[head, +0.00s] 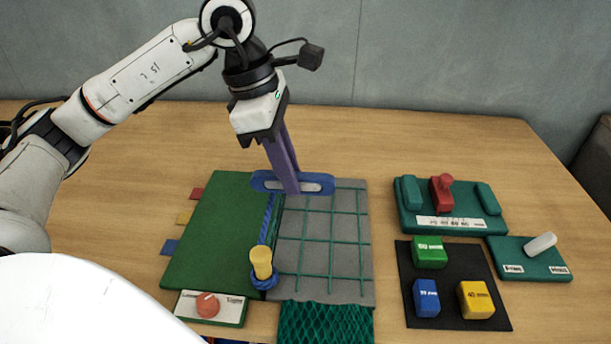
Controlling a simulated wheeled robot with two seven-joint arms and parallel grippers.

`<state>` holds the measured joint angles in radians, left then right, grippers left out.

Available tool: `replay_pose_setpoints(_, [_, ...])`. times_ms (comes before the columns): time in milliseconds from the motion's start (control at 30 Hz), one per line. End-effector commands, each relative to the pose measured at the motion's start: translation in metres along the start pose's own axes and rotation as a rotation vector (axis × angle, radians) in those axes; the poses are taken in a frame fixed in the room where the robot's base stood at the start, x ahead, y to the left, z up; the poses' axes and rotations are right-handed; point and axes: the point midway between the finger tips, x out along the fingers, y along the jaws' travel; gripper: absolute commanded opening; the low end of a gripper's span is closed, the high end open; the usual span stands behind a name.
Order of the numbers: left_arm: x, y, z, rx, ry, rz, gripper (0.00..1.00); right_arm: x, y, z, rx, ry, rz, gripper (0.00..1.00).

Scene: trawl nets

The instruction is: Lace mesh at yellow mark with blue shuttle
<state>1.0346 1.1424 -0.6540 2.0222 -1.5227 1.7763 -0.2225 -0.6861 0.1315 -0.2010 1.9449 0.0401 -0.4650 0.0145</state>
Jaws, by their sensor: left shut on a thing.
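The blue shuttle (322,184) is a long blue piece with a grey middle. My left gripper (290,187) comes down from above and is shut on its middle, over the far edge of the boards. The mesh (331,242) is a grid of green cords on a grey board, with bunched green netting (325,323) at its near end. A yellow mark (184,217) sits on the left edge of the green board (215,235), between a red mark (197,193) and a blue mark (170,247). My right gripper is not in view.
A yellow peg (261,262) with blue twine (265,281) stands beside the mesh. A red-knobbed panel (208,306) is in front. Green, blue and yellow blocks sit on a black mat (450,275) at right, near two green fixtures (452,222) (530,262). The back table is clear.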

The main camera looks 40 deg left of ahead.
Motion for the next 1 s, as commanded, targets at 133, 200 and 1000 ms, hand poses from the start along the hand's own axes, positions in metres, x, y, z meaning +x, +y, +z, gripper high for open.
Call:
replay_pose_setpoints(133, [-0.001,0.000,-0.015,-0.002,0.001,0.001,0.00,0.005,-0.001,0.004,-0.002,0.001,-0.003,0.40])
replay_pose_setpoints(200, [-0.003,0.000,-0.021,-0.002,0.002,0.002,0.00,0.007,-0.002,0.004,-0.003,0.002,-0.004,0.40])
replay_pose_setpoints(1000, [-0.022,0.000,-0.090,-0.002,0.002,0.001,0.00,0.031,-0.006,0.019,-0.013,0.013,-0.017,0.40])
